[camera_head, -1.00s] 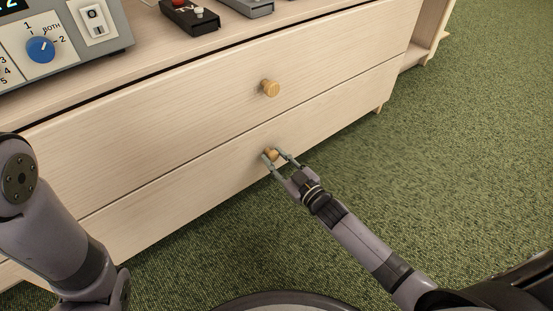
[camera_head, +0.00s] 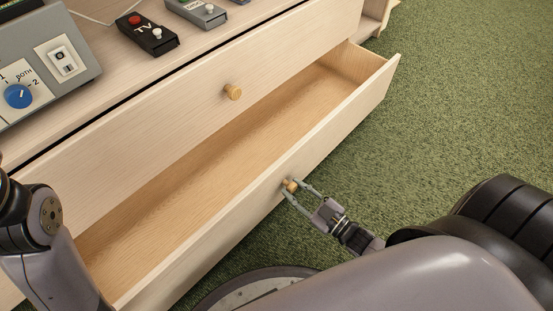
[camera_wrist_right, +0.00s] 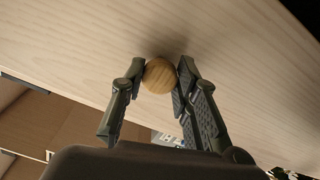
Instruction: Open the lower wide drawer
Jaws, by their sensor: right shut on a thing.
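The lower wide drawer (camera_head: 222,222) is pulled well out of the pale wood cabinet, and its bare, empty inside shows in the head view. My right gripper (camera_head: 290,187) is shut on the drawer's round wooden knob (camera_head: 288,184). In the right wrist view the knob (camera_wrist_right: 159,75) sits between the two fingers, close against the drawer front (camera_wrist_right: 90,50). My left arm is at the left edge of the head view, and its gripper is out of the frame.
The upper drawer (camera_head: 190,112) with its own knob (camera_head: 233,92) is shut. Green carpet (camera_head: 440,110) is clear at right.

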